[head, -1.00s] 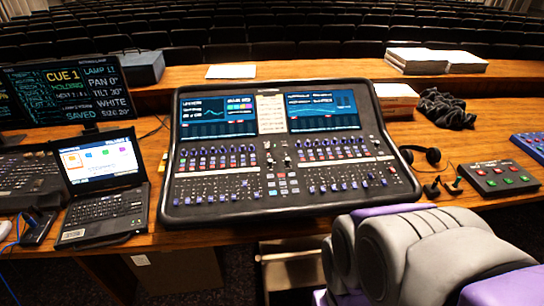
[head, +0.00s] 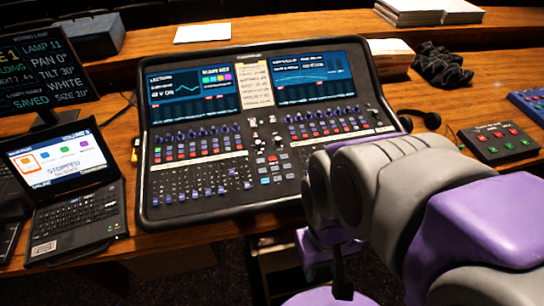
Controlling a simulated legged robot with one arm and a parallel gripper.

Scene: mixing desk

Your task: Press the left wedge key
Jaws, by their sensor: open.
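The mixing desk (head: 240,213) stands in the middle of the table, with two lit screens, rows of knobs, coloured keys and faders. A small control box (head: 468,133) with red and green keys lies to its right. The lettering is too small to read, so I cannot tell which key is the left wedge key. My grey and purple arm (head: 470,220) covers the desk's front right corner and some of its controls. A purple part with a dark piece hangs below the arm's bend.
A laptop (head: 78,219) stands left of the desk, beside a cue monitor (head: 40,65). Headphones (head: 430,119) and black cloth (head: 443,68) lie to the right. A blue box (head: 527,104) is at the right edge. Books (head: 430,10) and a white sheet (head: 203,33) lie behind.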

